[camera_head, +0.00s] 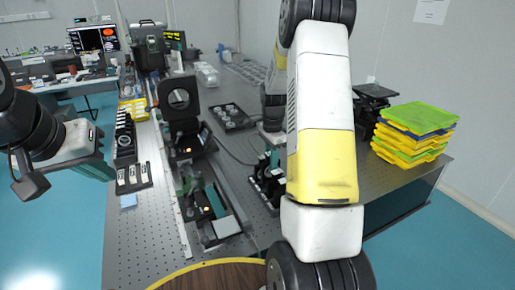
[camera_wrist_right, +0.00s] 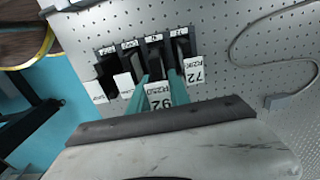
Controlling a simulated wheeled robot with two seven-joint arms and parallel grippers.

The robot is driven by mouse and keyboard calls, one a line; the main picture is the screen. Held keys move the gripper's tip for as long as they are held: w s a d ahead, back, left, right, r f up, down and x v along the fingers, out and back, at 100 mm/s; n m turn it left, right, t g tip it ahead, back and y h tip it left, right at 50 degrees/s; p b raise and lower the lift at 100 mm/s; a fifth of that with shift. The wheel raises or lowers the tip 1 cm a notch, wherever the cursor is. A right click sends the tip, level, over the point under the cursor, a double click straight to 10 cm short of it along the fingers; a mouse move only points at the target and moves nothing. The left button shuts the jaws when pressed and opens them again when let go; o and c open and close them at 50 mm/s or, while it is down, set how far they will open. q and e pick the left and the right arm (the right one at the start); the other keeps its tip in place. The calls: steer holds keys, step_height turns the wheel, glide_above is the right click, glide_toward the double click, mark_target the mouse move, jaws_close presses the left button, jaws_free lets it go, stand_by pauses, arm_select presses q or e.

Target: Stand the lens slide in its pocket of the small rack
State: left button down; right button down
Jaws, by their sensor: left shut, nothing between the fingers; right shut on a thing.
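The small rack (camera_wrist_right: 132,66) is dark, with a row of small labelled pockets; it also shows partly behind my right arm in the head view (camera_head: 263,190). My right gripper (camera_wrist_right: 160,78) has teal fingers over the rack, level with the third pocket from the left; it also shows in the head view (camera_head: 270,162). It is shut on the lens slide, which is mostly hidden; a white numbered label (camera_wrist_right: 160,96) shows between the fingers. I cannot tell whether the slide is in the pocket. My left gripper (camera_head: 100,168) is shut and empty, left of the table.
Other white labels, one at the right (camera_wrist_right: 194,70), border the rack. A cable (camera_wrist_right: 232,48) curves across the perforated table. A second labelled rack (camera_head: 133,178) stands at the left edge. Optical mounts (camera_head: 180,100) fill the middle; stacked trays (camera_head: 412,135) stand right.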

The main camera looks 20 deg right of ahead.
mark_target(270, 178)
steer(key=shift+f, duration=2)
steer(key=shift+f, duration=0.2)
steer(key=c, duration=1.1)
jaws_free()
steer(key=shift+c, duration=0.2)
steer(key=shift+r, duration=5.05)
